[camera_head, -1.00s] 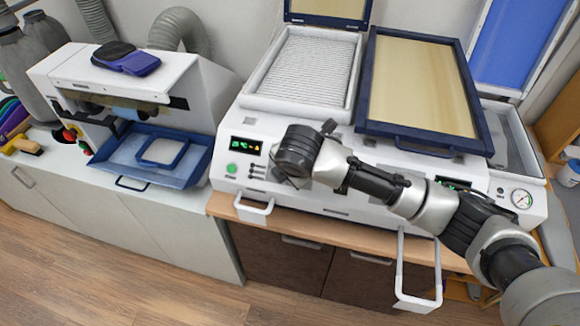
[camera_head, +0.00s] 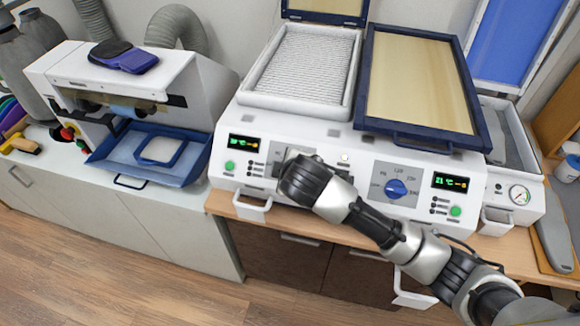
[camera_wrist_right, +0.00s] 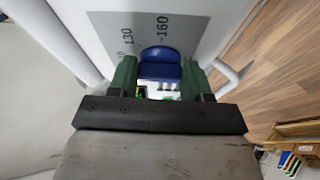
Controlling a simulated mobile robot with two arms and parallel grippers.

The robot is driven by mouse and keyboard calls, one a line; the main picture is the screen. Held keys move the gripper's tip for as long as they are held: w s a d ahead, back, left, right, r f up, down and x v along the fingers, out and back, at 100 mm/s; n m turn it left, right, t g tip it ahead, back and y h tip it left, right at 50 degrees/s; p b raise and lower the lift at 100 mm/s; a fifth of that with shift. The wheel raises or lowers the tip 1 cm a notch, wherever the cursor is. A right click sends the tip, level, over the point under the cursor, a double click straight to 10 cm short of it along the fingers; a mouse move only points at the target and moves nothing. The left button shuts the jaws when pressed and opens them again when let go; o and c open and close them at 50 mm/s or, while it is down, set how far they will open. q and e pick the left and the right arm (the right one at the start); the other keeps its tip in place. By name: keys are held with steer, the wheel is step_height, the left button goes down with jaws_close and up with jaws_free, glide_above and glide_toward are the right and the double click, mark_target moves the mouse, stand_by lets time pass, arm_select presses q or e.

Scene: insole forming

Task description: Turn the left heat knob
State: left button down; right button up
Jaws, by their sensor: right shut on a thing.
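The left heat knob (camera_wrist_right: 160,54) is blue and shows in the right wrist view, in front of a grey dial plate (camera_wrist_right: 185,28) with printed numbers. My right gripper (camera_wrist_right: 160,74) has its green fingers on either side of the knob and is shut on it. In the head view my right wrist (camera_head: 305,180) covers the knob and most of its dial, so the fingers are hidden there. My left gripper is in neither view.
The right blue knob (camera_head: 397,188) sits on its own dial beside a lit display (camera_head: 451,182). The left display (camera_head: 244,142) is lit too. A white handle (camera_head: 253,205) sticks out at the machine's front. A blue-framed tray (camera_head: 425,85) lies on top.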

steer(key=m, duration=0.2)
steer(key=m+t, duration=0.1)
steer(key=m, duration=0.1)
steer(key=shift+s+a+f+m+t+h, duration=0.1)
steer(key=shift+a+m+t+h, duration=0.05)
steer(key=shift+m+t+h, duration=0.15)
steer(key=shift+m+t+h+b, duration=0.3)
steer(key=shift+m+h+b, duration=0.25)
steer(key=shift+m, duration=1.55)
steer(key=o, duration=0.9)
steer(key=shift+s, duration=0.1)
steer(key=b+v, duration=0.3)
steer(key=v, duration=0.7)
steer(key=shift+s+a, duration=0.1)
steer(key=shift+s, duration=0.25)
